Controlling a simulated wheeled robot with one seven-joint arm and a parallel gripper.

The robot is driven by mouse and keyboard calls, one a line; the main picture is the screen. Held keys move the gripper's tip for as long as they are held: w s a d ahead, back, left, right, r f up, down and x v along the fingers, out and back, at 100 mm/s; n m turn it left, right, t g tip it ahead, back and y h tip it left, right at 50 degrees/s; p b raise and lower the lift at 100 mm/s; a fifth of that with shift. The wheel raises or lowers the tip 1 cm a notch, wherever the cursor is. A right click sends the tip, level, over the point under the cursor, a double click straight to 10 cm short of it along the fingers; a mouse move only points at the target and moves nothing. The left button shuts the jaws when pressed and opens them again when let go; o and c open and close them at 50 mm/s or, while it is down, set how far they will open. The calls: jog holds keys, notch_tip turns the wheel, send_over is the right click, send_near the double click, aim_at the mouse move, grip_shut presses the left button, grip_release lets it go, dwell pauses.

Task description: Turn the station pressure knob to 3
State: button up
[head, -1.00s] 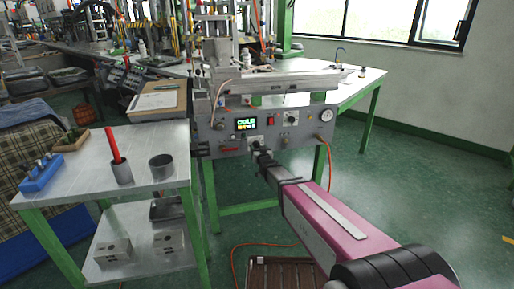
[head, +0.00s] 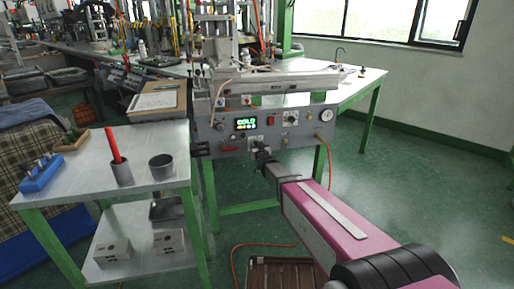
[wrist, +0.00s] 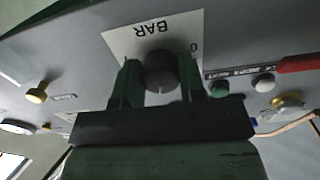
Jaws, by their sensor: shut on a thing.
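The station (head: 290,137) is a grey panel with a lit display reading "COLD" (head: 245,124). In the wrist view the pressure knob (wrist: 161,68) is a dark round knob on a white plate (wrist: 125,42) marked "BAR", which appears upside down. My gripper (wrist: 160,85) has one finger on each side of the knob and is shut on it. In the head view my gripper (head: 262,152) reaches the lower middle of the panel and hides most of the knob. The knob's pointer and most scale numbers cannot be read.
A steel cart (head: 145,140) with a cup stands left of the station.

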jog(key=shift+n, duration=2.7)
jog(key=o, duration=0.9)
jog(key=v, duration=1)
jog(key=shift+s+d, duration=0.15)
jog(key=shift+s, duration=0.2)
jog(key=shift+d, duration=0.1)
